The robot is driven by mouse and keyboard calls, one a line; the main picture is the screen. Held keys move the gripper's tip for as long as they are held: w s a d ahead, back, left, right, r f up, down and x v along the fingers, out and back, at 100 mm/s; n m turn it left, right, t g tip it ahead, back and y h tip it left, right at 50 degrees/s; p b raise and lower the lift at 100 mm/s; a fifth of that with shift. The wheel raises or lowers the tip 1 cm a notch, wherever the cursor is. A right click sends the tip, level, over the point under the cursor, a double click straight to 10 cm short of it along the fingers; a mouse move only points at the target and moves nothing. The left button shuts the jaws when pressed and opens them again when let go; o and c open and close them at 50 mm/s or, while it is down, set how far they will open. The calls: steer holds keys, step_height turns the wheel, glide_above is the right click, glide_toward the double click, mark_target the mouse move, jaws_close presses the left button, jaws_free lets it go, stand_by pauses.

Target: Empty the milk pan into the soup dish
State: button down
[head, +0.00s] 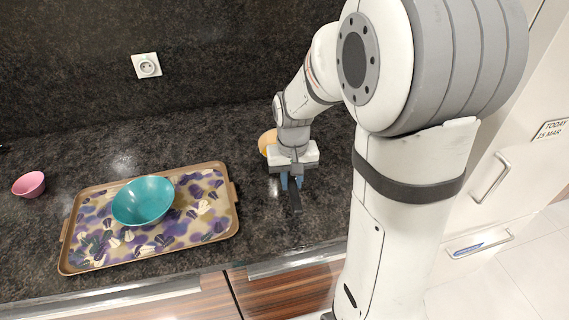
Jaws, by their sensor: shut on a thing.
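A teal bowl (146,203), which looks like the soup dish, stands upright on a patterned tray; it looks empty. My gripper (291,183) is over the counter to the right of the tray, pointing down. It is shut on a dark handle (295,201) that sticks out toward the front edge. A tan-orange rounded part (267,142) shows behind my gripper and looks like the body of the milk pan. My wrist hides most of it, so its contents and any gap to the counter cannot be seen.
The tray (231,200) has a raised brown rim and a purple and cream pattern. A small pink bowl (28,184) stands at the far left. A dark wall with a socket (146,65) rises behind. The dark counter between the tray and my gripper is clear.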

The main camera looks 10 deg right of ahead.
steer(key=shift+r, duration=0.15)
stand_by(0.5)
steer(key=shift+r+p, duration=0.75)
steer(key=shift+r, duration=0.3)
steer(key=shift+r+p, duration=1.15)
steer(key=shift+r, duration=0.25)
steer(key=shift+f, duration=0.1)
stand_by(0.3)
